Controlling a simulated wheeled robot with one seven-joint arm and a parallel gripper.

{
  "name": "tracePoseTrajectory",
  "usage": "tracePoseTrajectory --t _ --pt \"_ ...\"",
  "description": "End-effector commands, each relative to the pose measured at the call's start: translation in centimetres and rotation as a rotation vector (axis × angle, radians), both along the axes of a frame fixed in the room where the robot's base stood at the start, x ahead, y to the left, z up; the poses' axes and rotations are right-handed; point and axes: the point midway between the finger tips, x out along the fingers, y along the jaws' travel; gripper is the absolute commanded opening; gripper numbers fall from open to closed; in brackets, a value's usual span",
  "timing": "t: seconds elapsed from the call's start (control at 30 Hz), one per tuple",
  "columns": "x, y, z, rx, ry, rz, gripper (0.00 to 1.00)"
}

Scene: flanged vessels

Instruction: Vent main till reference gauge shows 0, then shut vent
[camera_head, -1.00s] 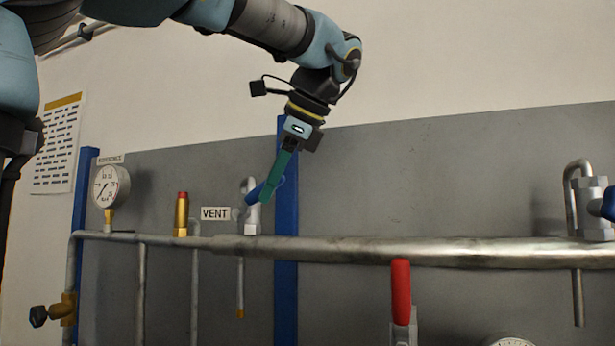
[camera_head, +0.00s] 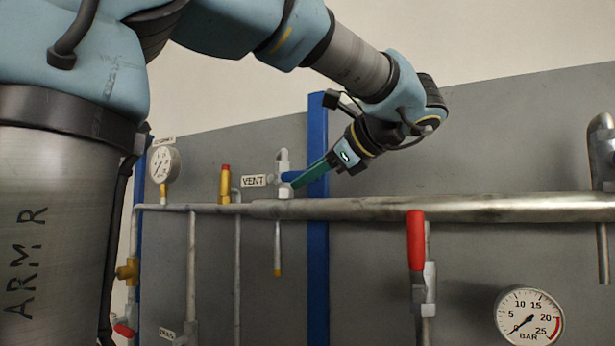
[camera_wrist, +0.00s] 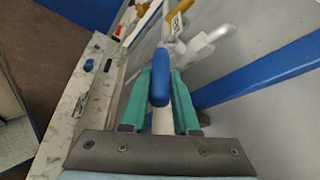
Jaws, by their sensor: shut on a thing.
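The vent valve (camera_head: 283,163) rises from the main pipe (camera_head: 420,207), beside the VENT label (camera_head: 254,181). Its blue lever (camera_head: 291,176) looks about level in the head view and points right, out from the valve. My gripper (camera_head: 297,182) has teal fingers closed around the lever; the wrist view shows the blue lever (camera_wrist: 160,86) between both fingers. The fingers partly hide the lever in the head view. The reference gauge (camera_head: 164,165), a round white dial, stands at the pipe's left end; its needle is too small to read exactly.
A red-handled valve (camera_head: 415,240) hangs below the pipe. A second gauge (camera_head: 529,317), marked BAR, has its needle at the low end, near 0. A brass relief fitting (camera_head: 225,184) stands left of the vent. A blue post (camera_head: 318,150) is close behind my gripper.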

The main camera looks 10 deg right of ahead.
Motion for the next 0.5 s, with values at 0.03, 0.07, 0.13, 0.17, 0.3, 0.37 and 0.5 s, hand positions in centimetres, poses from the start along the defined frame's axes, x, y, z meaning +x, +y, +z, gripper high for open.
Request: tracePoseTrajectory --t 0.03,0.07,0.13,0.17,0.3,0.37,0.5 --pt "-0.02 -0.06 -0.25 0.004 0.002 -0.001 0.0" --pt "-0.02 -0.07 -0.26 0.006 0.002 -0.002 0.0" --pt "-0.02 -0.06 -0.27 0.007 0.001 -0.001 0.0" --pt "-0.02 -0.05 -0.28 0.007 0.0 -0.001 0.0" --pt "-0.02 -0.04 -0.3 0.008 0.002 0.0 0.0" --pt "-0.02 -0.03 -0.31 0.008 0.002 0.0 0.0" --pt "-0.01 -0.02 -0.31 0.008 0.002 0.0 0.4"
